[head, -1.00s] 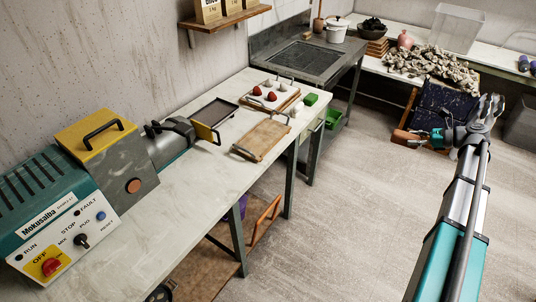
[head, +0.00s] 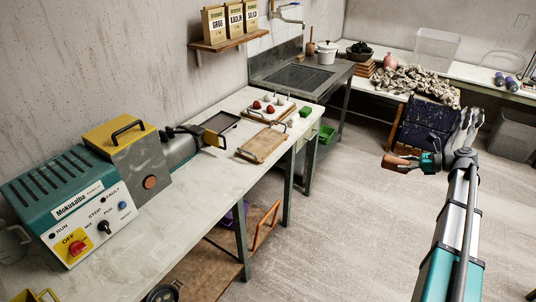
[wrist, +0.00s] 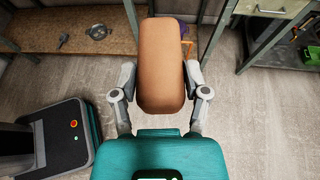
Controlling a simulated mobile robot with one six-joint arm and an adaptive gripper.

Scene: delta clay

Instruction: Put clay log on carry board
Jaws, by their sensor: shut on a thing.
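The clay log (wrist: 161,65) is an orange-brown block with rounded edges. In the wrist view my gripper (wrist: 160,88) is shut on it, one finger at each side, and holds it above the floor. In the head view the clay log (head: 396,163) shows at the right, left of my gripper (head: 420,162), out over the floor and away from the table. The carry board (head: 262,145) is a wooden board with metal handles at its ends. It lies flat on the table near the front right edge, with nothing on it.
A teal and yellow machine (head: 90,195) stands at the table's left, with a dark tray (head: 221,123) by its outlet. A board with red and white balls (head: 270,113) and a green block (head: 305,112) lie behind the carry board. The floor between arm and table is clear.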

